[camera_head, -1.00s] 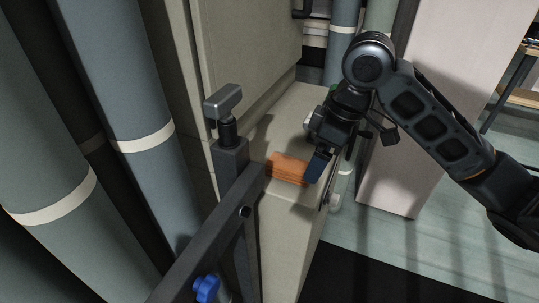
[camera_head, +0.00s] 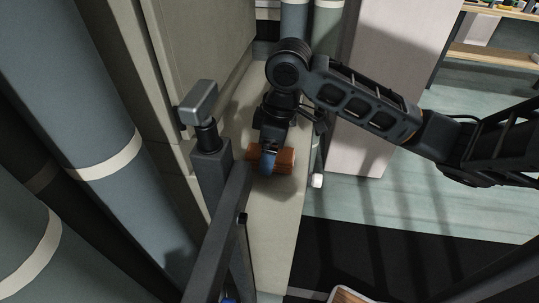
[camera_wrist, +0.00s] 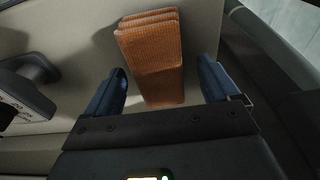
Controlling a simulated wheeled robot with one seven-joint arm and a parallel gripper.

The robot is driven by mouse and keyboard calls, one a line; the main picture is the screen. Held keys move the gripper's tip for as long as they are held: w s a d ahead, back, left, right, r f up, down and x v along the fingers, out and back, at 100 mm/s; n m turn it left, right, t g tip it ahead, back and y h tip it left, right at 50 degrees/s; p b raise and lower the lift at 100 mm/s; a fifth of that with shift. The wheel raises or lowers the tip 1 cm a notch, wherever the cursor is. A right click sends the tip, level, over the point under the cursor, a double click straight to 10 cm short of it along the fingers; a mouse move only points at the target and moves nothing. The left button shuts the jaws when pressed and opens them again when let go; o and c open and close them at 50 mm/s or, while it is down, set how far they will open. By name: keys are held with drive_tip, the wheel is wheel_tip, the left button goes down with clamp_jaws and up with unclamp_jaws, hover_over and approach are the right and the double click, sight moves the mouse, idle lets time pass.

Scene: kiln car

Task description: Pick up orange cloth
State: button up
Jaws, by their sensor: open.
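The orange cloth (camera_head: 286,161) lies folded in layers on the beige ledge (camera_head: 272,222). In the wrist view the cloth (camera_wrist: 153,58) lies lengthwise, its near end between my two blue fingers. My gripper (camera_wrist: 165,85) is open, with a finger on each side of the cloth and a visible gap to each. In the head view my gripper (camera_head: 268,160) is over the cloth and hides part of it. I cannot tell how far the fingertips are above the ledge.
A dark metal post with a grey head (camera_head: 198,103) and a sloping dark rail (camera_head: 222,220) stand left of the ledge. Large banded pipes (camera_head: 95,130) fill the left. A pale block (camera_head: 395,75) stands at the back right. Open floor (camera_head: 430,200) lies to the right.

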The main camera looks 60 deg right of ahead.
drive_tip(key=shift+w+f, duration=0.1)
drive_tip(key=shift+f, duration=0.45)
drive_tip(key=c, duration=1.1)
drive_tip(key=shift+o, duration=0.2)
drive_tip(key=shift+r, duration=0.15)
drive_tip(key=shift+r, duration=0.6)
wheel_tip(320, 180, up, 3)
drive_tip(key=shift+f, duration=0.1)
drive_tip(key=d+r, duration=0.3)
drive_tip(key=d, duration=0.2)
drive_tip(key=w+d+r+b, duration=0.1)
drive_tip(key=d+r, duration=0.2)
drive_tip(key=d, duration=0.3)
drive_tip(key=shift+d+r+b, duration=0.3)
drive_tip(key=shift+r, duration=0.1)
drive_tip(key=o, duration=0.5)
drive_tip(key=shift+c, duration=0.2)
drive_tip(key=c, duration=0.3)
